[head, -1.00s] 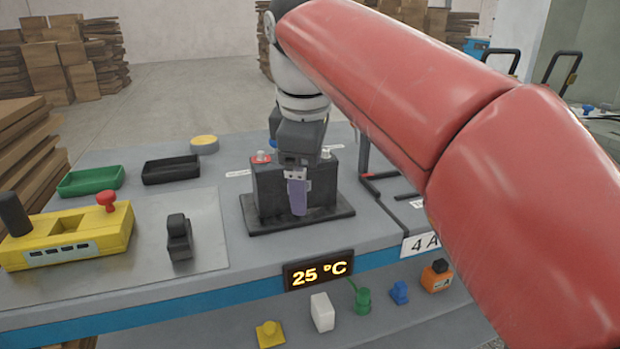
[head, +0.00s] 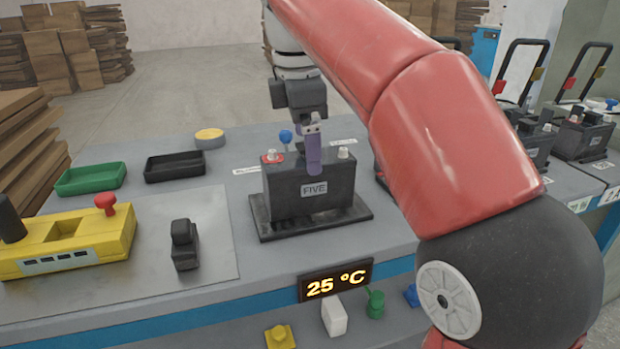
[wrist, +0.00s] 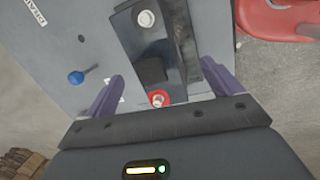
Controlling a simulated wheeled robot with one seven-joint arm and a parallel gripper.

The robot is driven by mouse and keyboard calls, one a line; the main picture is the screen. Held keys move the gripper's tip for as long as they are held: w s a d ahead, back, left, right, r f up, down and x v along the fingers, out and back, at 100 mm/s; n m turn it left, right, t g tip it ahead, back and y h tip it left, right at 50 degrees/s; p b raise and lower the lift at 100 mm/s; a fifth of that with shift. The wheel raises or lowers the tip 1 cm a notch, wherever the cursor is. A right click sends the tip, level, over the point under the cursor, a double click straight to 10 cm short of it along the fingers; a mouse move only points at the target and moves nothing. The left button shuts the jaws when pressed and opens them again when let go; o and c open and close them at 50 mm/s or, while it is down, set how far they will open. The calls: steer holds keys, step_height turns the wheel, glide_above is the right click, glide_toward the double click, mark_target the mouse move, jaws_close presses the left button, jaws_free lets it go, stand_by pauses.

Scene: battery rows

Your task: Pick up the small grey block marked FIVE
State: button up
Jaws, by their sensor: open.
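The dark grey block marked FIVE (head: 286,196) stands upright on a dark base plate (head: 355,215) on the bench. Its label faces me in the head view, with a red-based terminal and a pale terminal on top. My gripper (head: 313,170) is open, and its purple finger overlaps the top of the block in the head view. In the wrist view, the block (wrist: 184,50) shows beyond and between the two spread fingers of my gripper (wrist: 160,85). I cannot tell how far the fingertips are from it. The far finger is hidden in the head view.
A blue knob (head: 285,137) stands just behind the block. A black clamp-like piece (head: 184,245), a yellow box (head: 75,245), green tray (head: 90,179) and black tray (head: 175,166) lie left. Other dark blocks with tall handles (head: 582,135) stand right. A temperature sign (head: 336,281) hangs in front.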

mark_target(308, 176)
steer(key=f, duration=0.1)
steer(key=w+f+b, duration=0.1)
steer(key=f, duration=0.3)
steer(key=shift+w+d+f, duration=0.2)
steer(key=shift+d+f, duration=0.05)
steer(key=shift+c, duration=0.4)
jaws_close()
steer(key=shift+r, duration=0.1)
